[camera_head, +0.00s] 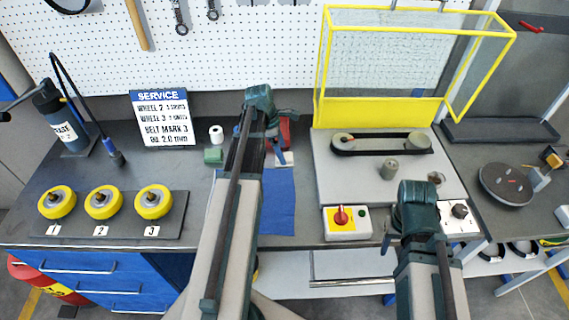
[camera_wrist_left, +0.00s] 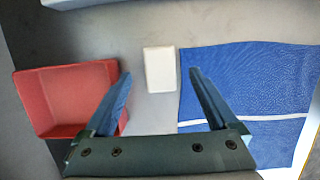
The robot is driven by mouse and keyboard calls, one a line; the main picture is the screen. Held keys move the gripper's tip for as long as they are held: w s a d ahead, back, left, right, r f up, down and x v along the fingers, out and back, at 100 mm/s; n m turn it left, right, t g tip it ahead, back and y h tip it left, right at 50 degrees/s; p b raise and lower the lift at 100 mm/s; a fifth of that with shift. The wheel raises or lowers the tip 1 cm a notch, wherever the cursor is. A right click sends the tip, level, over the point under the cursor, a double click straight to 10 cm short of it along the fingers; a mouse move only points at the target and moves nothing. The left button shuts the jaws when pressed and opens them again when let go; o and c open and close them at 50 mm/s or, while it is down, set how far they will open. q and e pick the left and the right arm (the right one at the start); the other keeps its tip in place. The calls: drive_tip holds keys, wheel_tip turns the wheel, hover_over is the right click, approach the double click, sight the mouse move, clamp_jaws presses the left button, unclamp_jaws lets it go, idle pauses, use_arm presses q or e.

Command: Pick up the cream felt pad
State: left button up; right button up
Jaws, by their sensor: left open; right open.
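The cream felt pad (camera_wrist_left: 160,69) is a small pale rectangular block on the grey bench in the left wrist view. It lies between a red tray (camera_wrist_left: 66,98) and a blue cloth (camera_wrist_left: 245,95). My left gripper (camera_wrist_left: 160,78) is open, with one blue finger on each side of the pad in the picture. The pad looks free of both fingers; the height of the gripper above it is hard to tell. In the head view my left gripper (camera_head: 277,145) hangs over this spot and largely hides it. My right gripper (camera_head: 390,241) is open near the control boxes.
A white roll (camera_head: 216,133) and a green block (camera_head: 213,156) stand left of my left arm. Yellow wheels (camera_head: 104,202) sit on a dark plate further left. A belt drive (camera_head: 382,145) with a raised yellow guard (camera_head: 368,112) is to the right.

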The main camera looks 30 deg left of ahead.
use_arm(q)
drive_tip(key=b+x, duration=0.1)
drive_tip(key=x, duration=0.1)
drive_tip(key=shift+f, duration=0.3)
drive_tip(key=shift+r, duration=0.1)
use_arm(e)
wheel_tip(320, 180, down, 2)
drive_tip(key=shift+f, duration=0.15)
use_arm(q)
drive_tip(key=c, duration=1.4)
drive_tip(key=shift+r, duration=0.15)
drive_tip(key=shift+c, duration=0.2)
wheel_tip(320, 180, up, 10)
drive_tip(key=p, duration=1)
use_arm(e)
wheel_tip(320, 180, up, 10)
